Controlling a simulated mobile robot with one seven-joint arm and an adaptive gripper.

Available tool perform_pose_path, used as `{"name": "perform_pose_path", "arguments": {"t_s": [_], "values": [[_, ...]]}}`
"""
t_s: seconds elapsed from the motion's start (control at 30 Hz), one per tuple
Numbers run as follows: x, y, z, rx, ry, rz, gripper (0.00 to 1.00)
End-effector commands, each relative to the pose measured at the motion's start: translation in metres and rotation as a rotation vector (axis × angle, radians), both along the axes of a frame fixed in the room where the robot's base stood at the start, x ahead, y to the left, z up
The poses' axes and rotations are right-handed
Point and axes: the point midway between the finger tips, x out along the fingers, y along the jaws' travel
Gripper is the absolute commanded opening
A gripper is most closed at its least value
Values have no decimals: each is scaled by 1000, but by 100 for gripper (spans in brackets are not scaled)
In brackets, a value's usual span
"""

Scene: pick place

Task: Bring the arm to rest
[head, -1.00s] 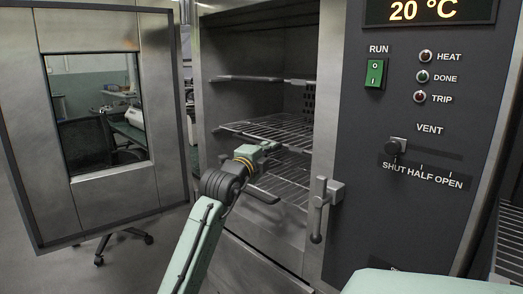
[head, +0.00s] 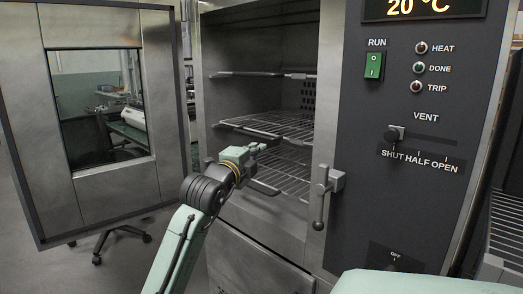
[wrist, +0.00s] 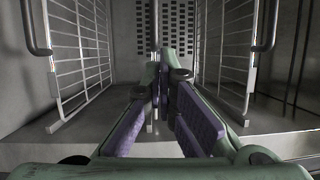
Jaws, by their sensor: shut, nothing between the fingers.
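My gripper (head: 257,149) is at the open front of the steel oven in the head view, at about the height of the wire shelves. It is empty. In the wrist view its two purple-padded fingers (wrist: 164,82) come together at the tips, pointing into the oven chamber. My arm reaches up to it from the bottom of the head view. From the head view I cannot tell whether the fingertips are inside the opening.
Wire shelves (head: 268,124) hang in the oven, with nothing seen on them. The windowed door (head: 115,187) stands open at left. A latch handle (head: 322,196) juts out right of the opening. The control panel has a green run switch (head: 374,66) and vent knob (head: 393,135).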

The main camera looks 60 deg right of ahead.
Motion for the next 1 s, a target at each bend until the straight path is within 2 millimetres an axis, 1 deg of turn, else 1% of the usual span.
{"name": "perform_pose_path", "arguments": {"t_s": [0.03, 0.1, 0.2, 0.3, 0.43, 0.7, 0.77, 0.87, 0.97, 1.0], "values": [[-1, 12, -5, 0, -2, 0, 0], [-3, 26, -5, 0, -2, -1, 0], [-5, 41, -5, 1, -1, 0, 0], [-6, 52, -5, 1, 1, -2, 0], [-7, 58, -5, 2, 1, -2, 0], [-6, 60, -4, 1, 2, 0, 0], [3, 67, 1, -18, 11, 18, 0], [32, 92, 18, -85, 42, 76, 0], [75, 138, 44, -195, 87, 168, 0], [93, 161, 55, -247, 104, 207, 0]]}}
